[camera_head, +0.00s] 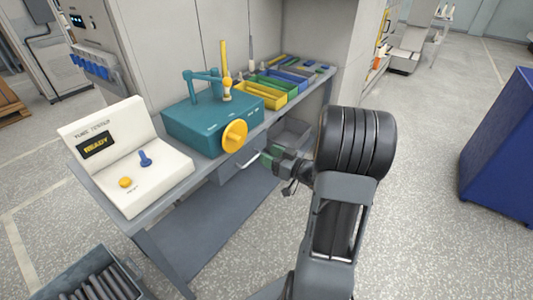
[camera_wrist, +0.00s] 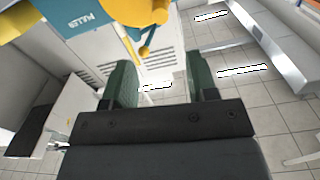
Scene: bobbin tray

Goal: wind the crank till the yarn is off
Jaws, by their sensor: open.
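The teal winding machine (camera_head: 190,122) stands on the bench with a round yellow crank wheel (camera_head: 235,136) on its front face. In the wrist view the yellow wheel (camera_wrist: 140,12) is at the top edge, partly cut off, with a small yellow knob (camera_wrist: 146,50) sticking out. A yellow upright post (camera_head: 224,60) rises from the machine, with a teal arm beside it; I cannot make out the yarn for sure. My gripper (camera_head: 271,156) is in front of the bench, right of and below the wheel. In the wrist view my gripper (camera_wrist: 163,82) has its fingers apart, with nothing between them.
Yellow, green and blue bins (camera_head: 262,94) line the bench to the right. A dark crate (camera_head: 88,280) of rods is at lower left. A blue container (camera_head: 500,145) stands at right.

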